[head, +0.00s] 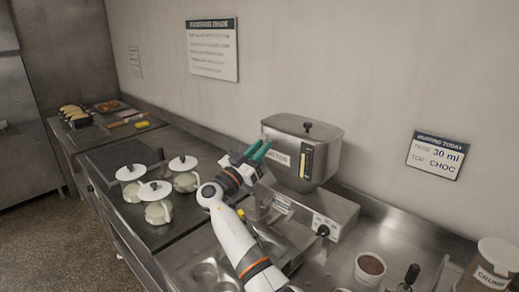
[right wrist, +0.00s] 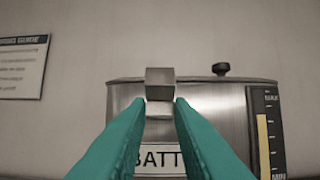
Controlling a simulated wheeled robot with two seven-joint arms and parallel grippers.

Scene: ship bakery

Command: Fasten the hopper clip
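The hopper (head: 312,150) is a steel, lidded container on the right-hand counter, and its front wall fills much of the right wrist view (right wrist: 225,118). My right gripper (head: 261,152) has teal fingers pointing at the hopper's upper left side. In the right wrist view its fingertips (right wrist: 160,103) are apart, one on each side of the clip's lower part. I cannot tell whether they touch it. Whether the clip is latched is unclear. My left gripper is out of view.
A "BATT..." label (right wrist: 158,159) and a level gauge (right wrist: 265,133) are on the hopper's front. Several white-lidded pots (head: 158,212) stand on the dark counter at left. A tub of brown contents (head: 369,268) and a labelled container (head: 491,263) stand at right.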

